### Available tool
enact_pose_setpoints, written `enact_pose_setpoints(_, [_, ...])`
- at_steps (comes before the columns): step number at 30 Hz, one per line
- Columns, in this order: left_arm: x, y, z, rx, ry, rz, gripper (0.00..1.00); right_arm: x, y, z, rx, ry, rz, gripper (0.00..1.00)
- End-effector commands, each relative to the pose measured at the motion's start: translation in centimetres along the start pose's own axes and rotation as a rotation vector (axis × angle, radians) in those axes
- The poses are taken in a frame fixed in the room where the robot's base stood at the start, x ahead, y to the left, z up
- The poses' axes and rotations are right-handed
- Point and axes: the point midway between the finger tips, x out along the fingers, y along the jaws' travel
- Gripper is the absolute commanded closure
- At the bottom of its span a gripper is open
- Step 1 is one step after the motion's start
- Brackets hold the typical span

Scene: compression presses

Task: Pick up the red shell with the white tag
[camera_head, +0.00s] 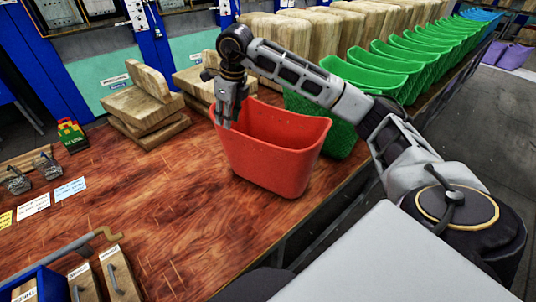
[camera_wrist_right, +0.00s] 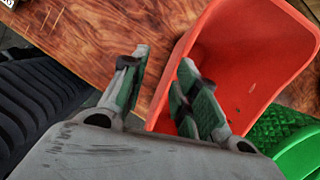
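The red shell (camera_head: 275,155), an open-topped tub, stands upright on the wooden table; no white tag shows on its visible sides. My right gripper (camera_head: 228,115) points down at the shell's left rim. In the right wrist view the gripper (camera_wrist_right: 163,85) is open, with one green-padded finger outside the red shell (camera_wrist_right: 245,55) and the other over its inside. The near rim runs between the fingers; I cannot tell whether either finger touches it. My left gripper is not in view.
A row of green shells (camera_head: 385,68) and wooden forms stands behind to the right. Stacked wooden blocks (camera_head: 145,108) stand at the back left. White (camera_head: 33,205), blue and yellow cards lie at the left. The table's middle (camera_head: 150,190) is clear.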

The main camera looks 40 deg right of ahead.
Motion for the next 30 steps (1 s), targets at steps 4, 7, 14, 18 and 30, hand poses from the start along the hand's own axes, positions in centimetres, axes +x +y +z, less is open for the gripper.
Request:
enact_pose_setpoints(4, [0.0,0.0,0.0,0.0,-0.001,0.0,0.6,-0.1,-1.1,-1.8,0.024,0.079,-0.053,0.7])
enact_pose_setpoints(7, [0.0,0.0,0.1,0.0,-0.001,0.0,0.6,-0.3,-1.8,-3.2,0.042,0.142,-0.084,0.7])
enact_pose_setpoints(14, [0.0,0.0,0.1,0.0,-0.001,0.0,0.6,-0.8,-2.3,-5.4,0.075,0.244,-0.112,0.7])
enact_pose_setpoints(18, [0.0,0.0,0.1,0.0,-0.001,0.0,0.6,-0.8,-2.3,-5.5,0.092,0.246,-0.115,0.7])
enact_pose_setpoints(30, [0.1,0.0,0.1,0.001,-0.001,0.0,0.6,-0.5,-2.3,-5.5,0.091,0.245,-0.114,0.7])
